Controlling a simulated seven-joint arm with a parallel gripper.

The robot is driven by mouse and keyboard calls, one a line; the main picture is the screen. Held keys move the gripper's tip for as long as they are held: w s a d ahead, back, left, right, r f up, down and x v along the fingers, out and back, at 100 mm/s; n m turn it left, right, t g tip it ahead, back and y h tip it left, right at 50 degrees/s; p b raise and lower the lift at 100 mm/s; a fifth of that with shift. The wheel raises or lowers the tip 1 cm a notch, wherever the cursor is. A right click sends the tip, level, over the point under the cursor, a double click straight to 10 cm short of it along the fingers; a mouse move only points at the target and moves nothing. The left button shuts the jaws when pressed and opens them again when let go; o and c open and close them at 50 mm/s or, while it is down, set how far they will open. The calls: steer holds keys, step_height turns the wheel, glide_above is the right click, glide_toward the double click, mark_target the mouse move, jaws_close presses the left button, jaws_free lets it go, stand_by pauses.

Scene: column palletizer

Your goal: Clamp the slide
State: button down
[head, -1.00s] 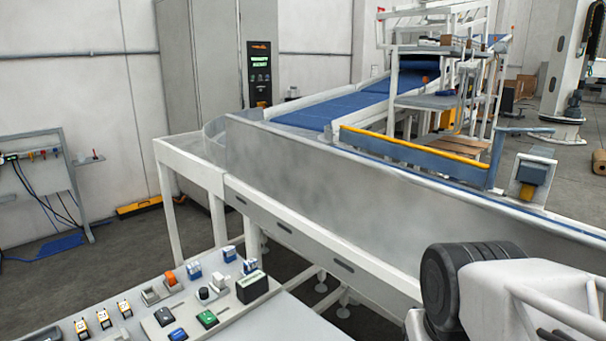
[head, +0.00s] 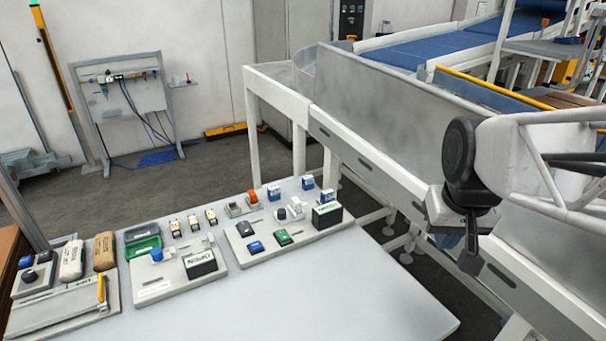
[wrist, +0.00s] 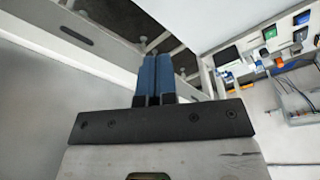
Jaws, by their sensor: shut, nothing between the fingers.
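My gripper (head: 468,262) hangs at the right of the head view, in front of the conveyor's side and to the right of the table. In the wrist view its two blue fingers (wrist: 154,76) are together with nothing between them. The control modules sit on the table, left of and apart from my gripper. The middle module (head: 150,287) has a blue knob (head: 156,255), a small light lever and a black display box (head: 200,263). The right module (head: 262,247) carries a blue and a green button (head: 282,238). I cannot tell which part is the slide.
The pale table (head: 330,300) is bare at its front right. At its left lie a tray with a yellow handle (head: 101,288) and two rounded blocks, beige (head: 71,260) and brown (head: 104,251). The conveyor's metal side wall (head: 375,100) runs behind and to the right.

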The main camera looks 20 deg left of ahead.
steer(key=w+a+n, duration=0.2)
steer(key=w+a, duration=0.6)
steer(key=a, duration=0.3)
steer(key=n+g, duration=0.1)
steer(key=n, duration=0.4)
glide_above(243, 222)
steer(key=s+d, duration=0.2)
step_height(243, 222, down, 7)
steer(key=shift+a+y, duration=0.1)
steer(key=shift+y, duration=0.3)
steer(key=shift+w+f, duration=0.1)
steer(key=f, duration=0.4)
steer(key=w+a+f, duration=0.1)
steer(key=f, duration=0.8)
steer(key=shift+w+a+f, duration=0.25)
steer(key=shift+f, duration=0.05)
steer(key=shift+f, duration=0.1)
